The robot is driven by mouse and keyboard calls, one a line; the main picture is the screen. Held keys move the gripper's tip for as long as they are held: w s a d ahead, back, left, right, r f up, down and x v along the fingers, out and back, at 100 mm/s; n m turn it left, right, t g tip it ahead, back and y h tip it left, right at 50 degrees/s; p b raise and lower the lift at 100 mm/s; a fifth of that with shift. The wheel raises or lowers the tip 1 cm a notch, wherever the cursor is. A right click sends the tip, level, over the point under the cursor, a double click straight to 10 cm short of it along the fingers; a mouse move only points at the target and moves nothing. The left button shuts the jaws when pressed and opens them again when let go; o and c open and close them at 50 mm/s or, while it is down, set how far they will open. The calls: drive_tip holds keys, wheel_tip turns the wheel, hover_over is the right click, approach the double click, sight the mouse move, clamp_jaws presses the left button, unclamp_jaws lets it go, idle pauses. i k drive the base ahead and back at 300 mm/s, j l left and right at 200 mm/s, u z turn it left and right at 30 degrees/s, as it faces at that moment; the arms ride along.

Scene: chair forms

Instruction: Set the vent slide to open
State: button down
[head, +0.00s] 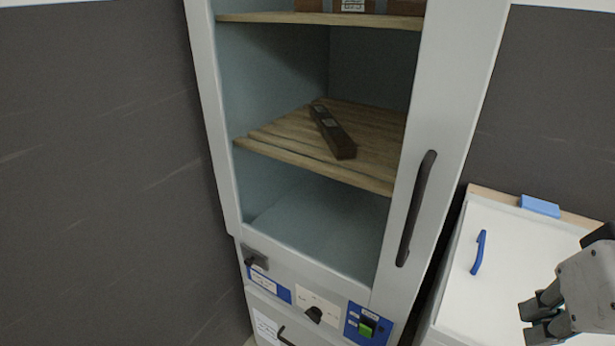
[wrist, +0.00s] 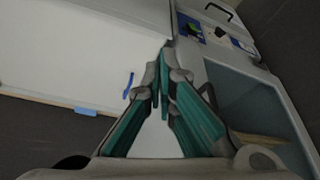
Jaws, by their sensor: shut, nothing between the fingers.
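The cabinet's lower panel carries a small dark part (head: 256,260) above a blue-edged label at its left, which may be the vent slide. Its setting is too small to read. A dark knob (head: 313,314) on a white plate sits mid-panel, and a green switch (head: 366,326) on a blue plate sits to its right. In the wrist view the panel shows at the top right, with the green switch (wrist: 193,30). My gripper (head: 532,318) is at the lower right, over the white unit and apart from the panel. In the wrist view its fingers (wrist: 162,80) are together and empty.
The tall cabinet (head: 208,140) has wooden shelves with a dark brown bar (head: 333,131) on the middle one. A long dark handle (head: 416,208) stands out on its right. A drawer handle (head: 284,336) shows below the panel.

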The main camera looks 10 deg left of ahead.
sight(251, 256)
drive_tip(key=i+u, duration=0.15)
drive_tip(key=u, duration=0.2)
drive_tip(key=i+j+u, duration=0.1)
drive_tip(key=u, duration=0.3)
drive_tip(key=i+u, duration=0.2)
drive_tip(key=u, duration=0.15)
